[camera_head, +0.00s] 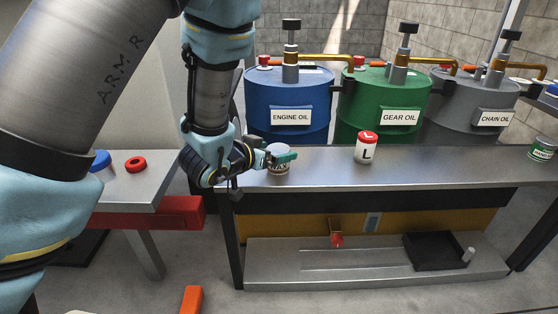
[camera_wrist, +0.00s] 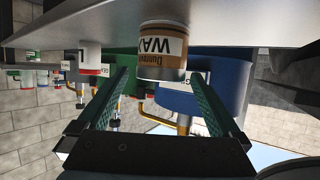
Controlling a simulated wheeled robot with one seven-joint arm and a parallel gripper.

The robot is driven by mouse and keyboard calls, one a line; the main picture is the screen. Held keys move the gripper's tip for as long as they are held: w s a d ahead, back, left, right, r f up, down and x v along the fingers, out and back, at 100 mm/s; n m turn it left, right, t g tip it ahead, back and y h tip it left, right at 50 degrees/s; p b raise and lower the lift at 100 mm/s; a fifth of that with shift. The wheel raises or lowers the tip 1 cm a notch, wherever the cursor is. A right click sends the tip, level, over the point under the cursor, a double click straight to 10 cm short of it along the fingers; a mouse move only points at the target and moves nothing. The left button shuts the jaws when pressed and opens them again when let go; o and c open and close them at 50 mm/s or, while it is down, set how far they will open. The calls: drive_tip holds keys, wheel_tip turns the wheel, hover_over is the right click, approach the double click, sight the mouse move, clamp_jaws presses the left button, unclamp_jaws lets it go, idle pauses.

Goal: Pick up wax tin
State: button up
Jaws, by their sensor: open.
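The wax tin (camera_head: 278,170) stands upright on the grey metal bench near its left end. It has a pale lid and a label, partly covered by a finger of my gripper (camera_head: 284,158). In the wrist view, which looks upside down, the tin (camera_wrist: 163,45) shows its brown and white "WAX" label, centred ahead between the two green fingers of my gripper (camera_wrist: 159,76). My gripper is open, with a finger on either side of the tin in that view. I cannot tell how far the fingers reach around it or whether they touch it.
A white container with a red lid marked "L" (camera_head: 366,153) stands farther right on the bench (camera_head: 440,169). A green tin (camera_head: 543,149) is at the right end. Blue (camera_head: 290,132), green (camera_head: 376,125) and grey drums (camera_head: 460,125) stand behind. A side table (camera_head: 150,185) is left.

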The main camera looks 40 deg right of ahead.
sight(284, 150)
drive_tip(key=x, duration=0.2)
drive_tip(key=b+x, duration=0.1)
drive_tip(key=x, duration=0.1)
drive_tip(key=shift+f, duration=0.35)
drive_tip(key=shift+w+d+f, duration=0.15)
drive_tip(key=shift+w+d, duration=0.05)
drive_tip(key=shift+d, duration=0.35)
drive_tip(key=shift+c, duration=0.4)
drive_tip(key=c, duration=1.4)
